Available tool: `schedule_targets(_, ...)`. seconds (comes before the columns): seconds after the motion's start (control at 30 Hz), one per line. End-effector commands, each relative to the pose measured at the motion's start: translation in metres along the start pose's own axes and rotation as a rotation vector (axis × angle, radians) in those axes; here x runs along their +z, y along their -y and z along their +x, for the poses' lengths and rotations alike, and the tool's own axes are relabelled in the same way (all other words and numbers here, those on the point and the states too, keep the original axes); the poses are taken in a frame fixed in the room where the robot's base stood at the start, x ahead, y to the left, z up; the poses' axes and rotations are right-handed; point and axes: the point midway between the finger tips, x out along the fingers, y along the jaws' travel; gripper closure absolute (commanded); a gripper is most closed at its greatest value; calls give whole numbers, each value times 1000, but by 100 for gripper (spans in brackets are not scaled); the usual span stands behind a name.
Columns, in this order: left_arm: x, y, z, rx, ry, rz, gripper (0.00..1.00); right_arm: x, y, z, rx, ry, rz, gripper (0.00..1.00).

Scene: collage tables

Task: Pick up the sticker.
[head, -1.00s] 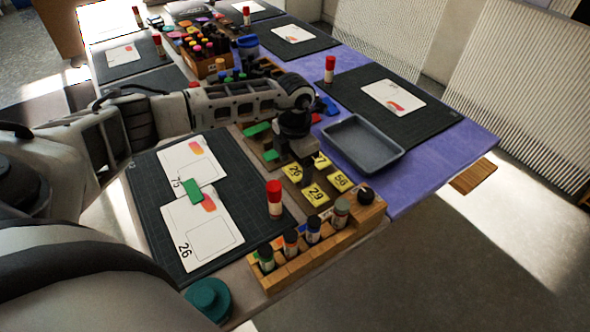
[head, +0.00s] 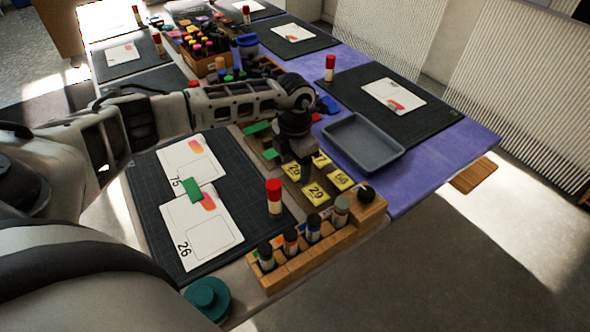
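Several yellow number stickers lie on a brown board at the middle of the table in the head view. The "29" sticker (head: 316,194) is at the front, the "26" sticker (head: 293,172) is behind it to the left, and the "50" sticker (head: 341,180) is to the right. Another yellow sticker (head: 321,161) is partly hidden at the back. My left gripper (head: 305,178) points down among them, close above the board. Its fingers are dark and small, so I cannot tell whether they are open or touch a sticker. My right gripper is not in view.
A wooden rack (head: 318,243) of bottles stands in front, with a red-capped glue stick (head: 274,197) behind it. A grey tray (head: 362,145) is to the right. White cards (head: 208,235) lie on a dark mat (head: 152,210) at left, with a green block (head: 192,189) on them.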

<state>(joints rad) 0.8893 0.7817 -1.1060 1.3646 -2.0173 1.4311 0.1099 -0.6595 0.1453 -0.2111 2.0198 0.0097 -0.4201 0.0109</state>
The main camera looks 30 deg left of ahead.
Motion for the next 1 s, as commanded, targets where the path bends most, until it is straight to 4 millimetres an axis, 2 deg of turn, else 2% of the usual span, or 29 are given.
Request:
schedule_targets(0.03, 0, 0, 0, 0, 0, 0, 51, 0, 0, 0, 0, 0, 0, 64)
schedule_targets(0.07, 0, 0, 0, 0, 0, 0, 58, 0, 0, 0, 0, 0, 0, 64)
schedule_targets(0.4, 0, 0, -1, 0, 0, 0, 59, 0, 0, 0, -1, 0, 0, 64)
schedule_targets(0.6, 1, 0, -9, 1, 3, 0, 59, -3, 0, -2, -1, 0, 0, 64)
schedule_targets(0.77, 1, -1, -33, 2, 5, 1, 59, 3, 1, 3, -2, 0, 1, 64)
schedule_targets(1.0, -40, 8, -84, 4, 4, 1, 59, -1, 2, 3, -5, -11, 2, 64)
